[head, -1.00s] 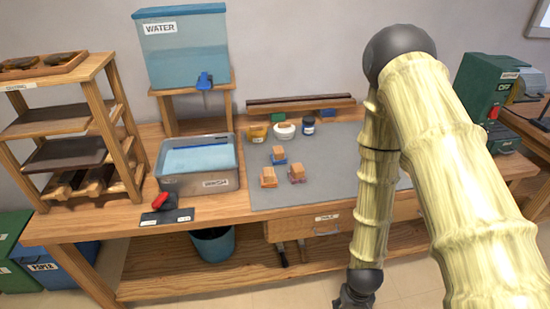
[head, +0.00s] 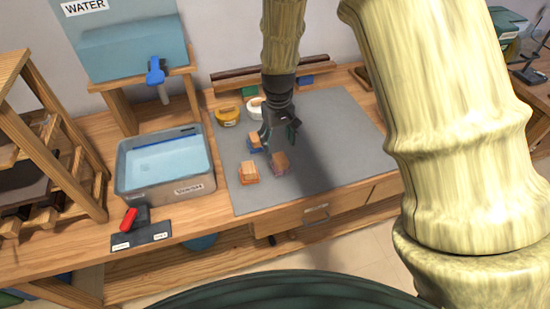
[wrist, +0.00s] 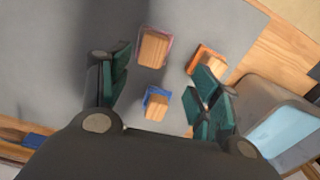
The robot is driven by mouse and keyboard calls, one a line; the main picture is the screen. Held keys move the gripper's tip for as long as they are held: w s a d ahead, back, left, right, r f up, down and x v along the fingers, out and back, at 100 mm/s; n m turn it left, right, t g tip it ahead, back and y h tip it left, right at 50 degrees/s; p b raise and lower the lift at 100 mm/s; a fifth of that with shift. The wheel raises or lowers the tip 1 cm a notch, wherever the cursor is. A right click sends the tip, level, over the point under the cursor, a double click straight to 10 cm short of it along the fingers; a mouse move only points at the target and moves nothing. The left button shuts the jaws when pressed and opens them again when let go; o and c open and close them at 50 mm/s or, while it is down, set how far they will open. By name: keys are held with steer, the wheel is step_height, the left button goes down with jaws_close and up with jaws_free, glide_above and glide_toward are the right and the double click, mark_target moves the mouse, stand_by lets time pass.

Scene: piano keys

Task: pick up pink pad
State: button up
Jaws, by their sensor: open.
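The pink pad (head: 280,164) has a wooden block on top and lies on the grey mat. In the wrist view the pink pad (wrist: 152,49) is near the top, ahead of my fingers. My gripper (head: 278,140) is open and empty, pointing down over the mat, close to the blue and pink pads. In the wrist view its green fingers (wrist: 160,88) are spread, with the blue pad (wrist: 156,102) showing between them. The blue pad (head: 255,142) is partly hidden by my gripper in the head view.
An orange pad (head: 249,172) lies left of the pink one, near the right finger in the wrist view. A water basin (head: 165,185) stands left of the mat. The mat's right side (head: 345,130) is clear.

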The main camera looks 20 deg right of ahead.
mark_target(281, 158)
steer(key=shift+d+f+p, duration=0.15)
steer(key=shift+f+p, duration=0.15)
steer(key=shift+f, duration=0.95)
steer(key=shift+d+f+p, duration=0.15)
steer(key=shift+f+p, duration=0.1)
steer(key=shift+f, duration=0.95)
steer(key=shift+w+d+f+p, duration=0.1)
steer(key=shift+d+f+p, duration=0.05)
steer(key=shift+f+p, duration=0.5)
steer(key=shift+w+d+f+p, duration=0.15)
steer(key=shift+f+p, duration=0.25)
steer(key=shift+f, duration=0.4)
steer(key=shift+f+p, duration=0.3)
steer(key=shift+f, duration=0.85)
steer(key=c, duration=1.1)
steer(key=shift+r, duration=0.15)
